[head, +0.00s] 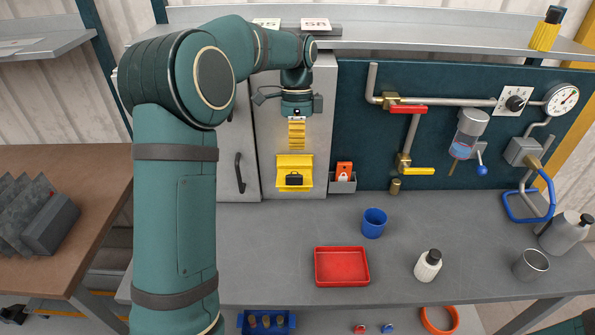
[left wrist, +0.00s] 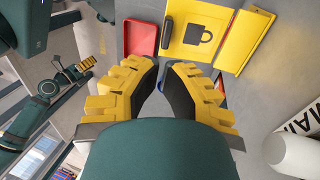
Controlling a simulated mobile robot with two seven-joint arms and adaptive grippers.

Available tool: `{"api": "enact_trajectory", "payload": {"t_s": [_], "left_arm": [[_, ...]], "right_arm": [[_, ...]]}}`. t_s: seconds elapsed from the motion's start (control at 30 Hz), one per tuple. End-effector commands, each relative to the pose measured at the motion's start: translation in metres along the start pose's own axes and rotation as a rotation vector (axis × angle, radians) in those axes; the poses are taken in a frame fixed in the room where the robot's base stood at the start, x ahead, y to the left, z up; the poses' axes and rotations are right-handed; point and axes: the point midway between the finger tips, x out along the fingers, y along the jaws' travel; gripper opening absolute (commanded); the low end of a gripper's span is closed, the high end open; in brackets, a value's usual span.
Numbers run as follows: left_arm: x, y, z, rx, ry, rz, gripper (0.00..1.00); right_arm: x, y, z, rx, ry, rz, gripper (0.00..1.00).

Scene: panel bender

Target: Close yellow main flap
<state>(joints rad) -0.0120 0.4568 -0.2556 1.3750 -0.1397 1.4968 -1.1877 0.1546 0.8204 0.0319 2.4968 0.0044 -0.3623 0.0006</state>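The yellow main flap (head: 294,180) bears a black bag or padlock symbol and sits on the front of the grey cabinet in the head view. In the left wrist view the flap (left wrist: 200,30) shows its symbol and a black bar, beside a yellow strip (left wrist: 246,42). How far it is tilted out is hard to tell. My left gripper (head: 297,148) points down just above the flap, apart from it as far as I see. Its yellow fingers (left wrist: 161,64) have a gap between their dark pads, with nothing in it. My right gripper (left wrist: 84,66) seems to show small at the left.
A red tray (head: 342,284), a blue cup (head: 374,222) and a white bottle (head: 428,266) stand on the grey bench. A holder with a red item (head: 343,171) is right of the flap. A black door handle (head: 240,173) is to its left. Bench below the flap is clear.

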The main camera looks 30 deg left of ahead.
Motion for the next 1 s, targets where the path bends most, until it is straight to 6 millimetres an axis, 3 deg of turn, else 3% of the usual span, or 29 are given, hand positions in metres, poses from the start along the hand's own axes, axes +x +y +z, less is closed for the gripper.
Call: {"api": "enact_trajectory", "payload": {"t_s": [0.2, 0.4, 1.0], "left_arm": [[0.043, 0.001, 0.000, 0.000, -0.002, 0.004, 0.00], [0.068, 0.000, 0.000, 0.000, -0.002, 0.001, 0.00], [0.078, 0.000, 0.000, 0.000, 0.000, -0.005, 0.00]], "right_arm": [[0.005, 0.002, 0.000, 0.000, 0.001, 0.001, 0.47], [0.005, 0.002, 0.000, 0.000, 0.001, 0.001, 0.47], [0.007, 0.003, 0.001, 0.000, 0.000, 0.001, 0.47]]}}
